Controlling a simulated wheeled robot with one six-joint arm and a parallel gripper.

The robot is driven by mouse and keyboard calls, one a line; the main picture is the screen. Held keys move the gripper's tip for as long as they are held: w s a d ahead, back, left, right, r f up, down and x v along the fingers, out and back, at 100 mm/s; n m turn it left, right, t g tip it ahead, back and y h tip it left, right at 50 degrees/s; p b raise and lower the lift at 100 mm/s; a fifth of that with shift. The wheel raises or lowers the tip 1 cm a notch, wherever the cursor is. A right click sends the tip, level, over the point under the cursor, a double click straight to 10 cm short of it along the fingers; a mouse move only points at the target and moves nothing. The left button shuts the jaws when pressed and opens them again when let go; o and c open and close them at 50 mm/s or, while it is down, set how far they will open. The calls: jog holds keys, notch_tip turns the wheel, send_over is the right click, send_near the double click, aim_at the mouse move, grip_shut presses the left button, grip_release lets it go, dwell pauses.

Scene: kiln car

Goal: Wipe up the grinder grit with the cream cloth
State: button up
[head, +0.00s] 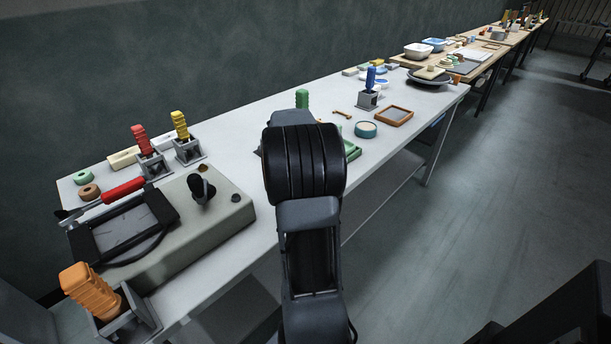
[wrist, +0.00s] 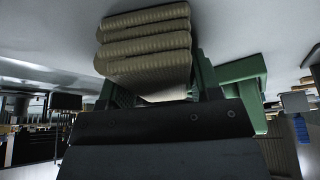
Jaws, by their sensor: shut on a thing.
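A cream, ribbed, folded cloth (wrist: 147,45) fills the upper middle of the wrist view. My gripper (wrist: 155,122) is shut on it; the dark gripper body shows below the cloth and the fingertips are mostly hidden. In the head view, my dark arm reaches over the white bench and hides the gripper and the cloth. A green frame-like thing (head: 351,150) shows just right of the arm, and green parts (wrist: 243,70) show close around the cloth in the wrist view. I cannot make out the grinder grit for certain in either view.
The white bench (head: 250,130) holds a beige block with a dark plate (head: 230,215), red (head: 141,138), yellow (head: 180,124) and blue (head: 371,77) handled tools in stands, an orange one (head: 92,291) in front, a teal round tin (head: 366,129) and a brown-rimmed tray (head: 409,117).

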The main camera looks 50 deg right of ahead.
jog(key=shift+f, duration=0.1)
jog(key=shift+w+a+b, duration=0.15)
jog(key=shift+a+b, duration=0.65)
jog(key=shift+a, duration=1.45)
jog(key=shift+a, duration=0.15)
jog(key=shift+w+a+b, duration=0.15)
jog(key=shift+a+b, duration=0.55)
jog(key=shift+a, duration=1.45)
jog(key=shift+r+p, duration=2.5)
jog(key=shift+r, duration=1.15)
jog(key=shift+f, duration=0.1)
